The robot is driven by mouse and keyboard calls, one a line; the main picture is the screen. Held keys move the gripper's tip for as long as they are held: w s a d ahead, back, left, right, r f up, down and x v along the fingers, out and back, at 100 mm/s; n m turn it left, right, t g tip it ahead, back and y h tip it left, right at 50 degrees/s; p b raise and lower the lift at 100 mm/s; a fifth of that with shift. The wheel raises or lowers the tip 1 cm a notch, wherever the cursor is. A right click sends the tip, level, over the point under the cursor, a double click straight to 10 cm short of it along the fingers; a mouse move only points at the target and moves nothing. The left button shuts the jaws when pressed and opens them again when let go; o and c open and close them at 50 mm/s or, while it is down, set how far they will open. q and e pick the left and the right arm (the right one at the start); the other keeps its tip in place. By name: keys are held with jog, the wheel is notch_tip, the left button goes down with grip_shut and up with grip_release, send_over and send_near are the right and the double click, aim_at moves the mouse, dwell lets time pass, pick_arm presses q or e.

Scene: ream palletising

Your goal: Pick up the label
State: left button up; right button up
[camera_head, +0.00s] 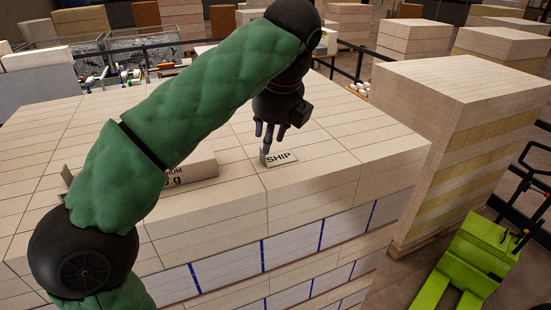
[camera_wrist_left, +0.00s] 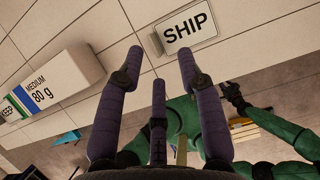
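The label (camera_head: 281,158) is a small white plate reading SHIP. It lies on the top of a large stack of wrapped reams (camera_head: 345,135). In the left wrist view the label (camera_wrist_left: 187,29) is just beyond the fingertips, with a dark upright edge at its left end. My left gripper (camera_head: 268,143) points down over the label, its fingers spread and nothing held between them. In the wrist view the left gripper (camera_wrist_left: 160,65) is open. My right gripper (camera_wrist_left: 233,92) shows small and dark in the wrist view; its finger state is unclear.
A single ream (camera_head: 200,168) marked 80 g lies on the stack left of the label, partly hidden by my left arm. Another tall stack (camera_head: 470,130) stands at the right. A green pallet truck (camera_head: 480,250) is on the floor at lower right.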

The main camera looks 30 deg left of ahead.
aim_at(278, 153)
pick_arm(q)
jog(key=shift+w+a+f, duration=0.1)
jog(key=shift+w+f, duration=0.1)
jog(key=shift+f, duration=0.05)
jog(key=a+f, duration=0.2)
jog(key=f, duration=0.1)
jog(key=shift+s+f, duration=0.2)
jog(key=shift+f, duration=0.05)
jog(key=shift+w+f, duration=0.3)
jog(key=shift+w, duration=0.1)
jog(key=shift+s, duration=0.1)
jog(key=shift+c, duration=0.3)
jog(key=shift+s, duration=0.1)
jog(key=c, duration=0.4)
jog(key=shift+c, duration=1.2)
grip_shut()
